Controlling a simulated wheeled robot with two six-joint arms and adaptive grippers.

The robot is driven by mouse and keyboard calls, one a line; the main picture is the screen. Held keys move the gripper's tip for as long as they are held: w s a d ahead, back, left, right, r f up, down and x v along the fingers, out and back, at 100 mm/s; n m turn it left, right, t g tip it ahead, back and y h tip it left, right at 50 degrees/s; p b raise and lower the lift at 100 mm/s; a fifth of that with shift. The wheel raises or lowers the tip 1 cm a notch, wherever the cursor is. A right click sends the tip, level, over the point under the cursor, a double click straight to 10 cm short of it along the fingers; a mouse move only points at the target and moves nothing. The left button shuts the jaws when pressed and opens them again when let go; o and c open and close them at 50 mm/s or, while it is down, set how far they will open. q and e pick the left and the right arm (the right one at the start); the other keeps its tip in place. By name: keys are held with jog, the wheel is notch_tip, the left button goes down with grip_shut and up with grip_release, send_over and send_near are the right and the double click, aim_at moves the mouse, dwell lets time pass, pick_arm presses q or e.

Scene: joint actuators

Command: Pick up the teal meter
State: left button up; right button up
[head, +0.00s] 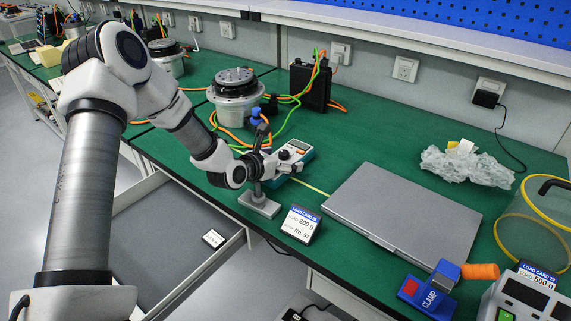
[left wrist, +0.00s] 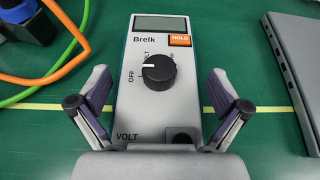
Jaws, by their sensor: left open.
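The teal meter (head: 298,146) lies on the green bench, partly hidden behind my left gripper in the head view. In the left wrist view the meter (left wrist: 152,108) shows its grey face, teal sides, black dial, dark display and orange HOLD button. My left gripper (head: 284,163) is open over it. In the left wrist view the fingers of my left gripper (left wrist: 160,82) stand one on each side of the meter, with green bench showing between each finger and the meter near the tips. My right gripper is in neither view.
A closed grey laptop (head: 402,212) lies right of the meter. A small grey stand (head: 259,204) and a load card (head: 300,223) are at the near edge. A round actuator (head: 236,97) with orange and green cables stands behind left. An open drawer (head: 180,250) is below.

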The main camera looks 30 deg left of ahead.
pick_arm(q)
jog(key=shift+s+a+r, duration=0.1)
jog(key=shift+s+r, duration=0.05)
jog(key=shift+c, duration=1.1)
jog(key=c, duration=1.1)
jog(key=shift+o, duration=0.2)
jog(key=shift+r, duration=0.1)
